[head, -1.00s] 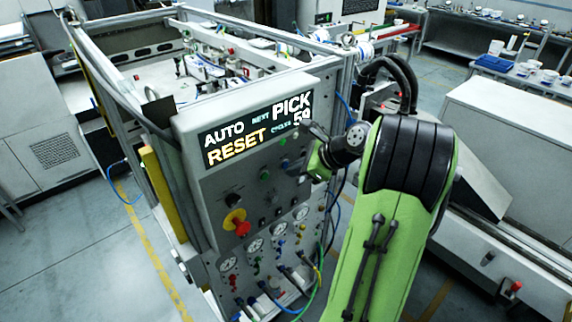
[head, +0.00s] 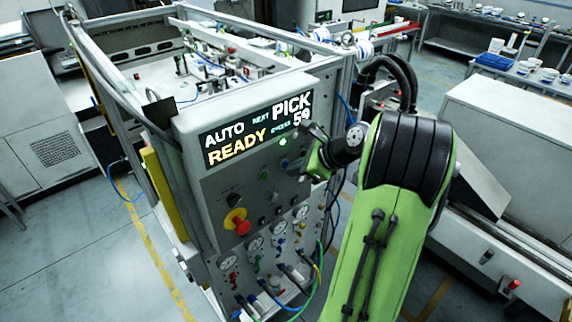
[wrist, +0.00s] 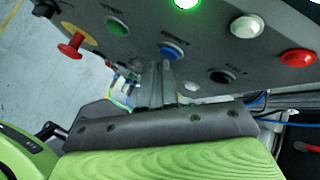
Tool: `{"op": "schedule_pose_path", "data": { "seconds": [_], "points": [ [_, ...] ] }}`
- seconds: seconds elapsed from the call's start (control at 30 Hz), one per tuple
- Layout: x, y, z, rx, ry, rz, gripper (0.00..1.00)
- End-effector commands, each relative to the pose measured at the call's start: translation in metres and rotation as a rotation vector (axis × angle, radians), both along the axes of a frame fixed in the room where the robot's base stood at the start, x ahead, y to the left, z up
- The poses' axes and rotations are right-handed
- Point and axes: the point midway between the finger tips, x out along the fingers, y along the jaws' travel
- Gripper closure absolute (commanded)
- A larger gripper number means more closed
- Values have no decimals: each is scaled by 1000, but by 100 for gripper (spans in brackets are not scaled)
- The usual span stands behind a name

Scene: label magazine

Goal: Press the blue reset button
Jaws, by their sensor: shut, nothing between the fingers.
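The blue reset button (wrist: 172,53) is on the grey control panel (wrist: 140,20) in the wrist view, with a label above it. My gripper (wrist: 158,68) is shut and empty, its fingertips just below the button in that picture. I cannot tell whether they touch it. The panel's display (head: 256,128) reads AUTO, READY, NEXT PICK. A green lamp (head: 283,142) is lit, also in the wrist view (wrist: 187,3).
A red emergency stop (head: 238,222) on a yellow base is at the panel's lower left. A white button (wrist: 246,26), a red button (wrist: 298,57) and a black button (wrist: 222,76) are right of the blue one. Gauges and hoses are below the panel.

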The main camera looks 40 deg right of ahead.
Motion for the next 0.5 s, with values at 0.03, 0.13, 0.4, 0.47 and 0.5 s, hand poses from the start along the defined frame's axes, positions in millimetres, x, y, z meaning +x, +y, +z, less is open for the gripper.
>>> {"op": "schedule_pose_path", "data": {
  "seconds": [0.03,0.13,0.4,0.47,0.5],
  "points": [
    [-3,0,1,0,1,-2,100],
    [-9,0,2,0,0,-1,100],
    [-10,0,1,0,1,-2,100],
    [-12,-1,1,0,0,-3,100],
    [-15,-1,1,0,1,-4,100]
  ]
}}
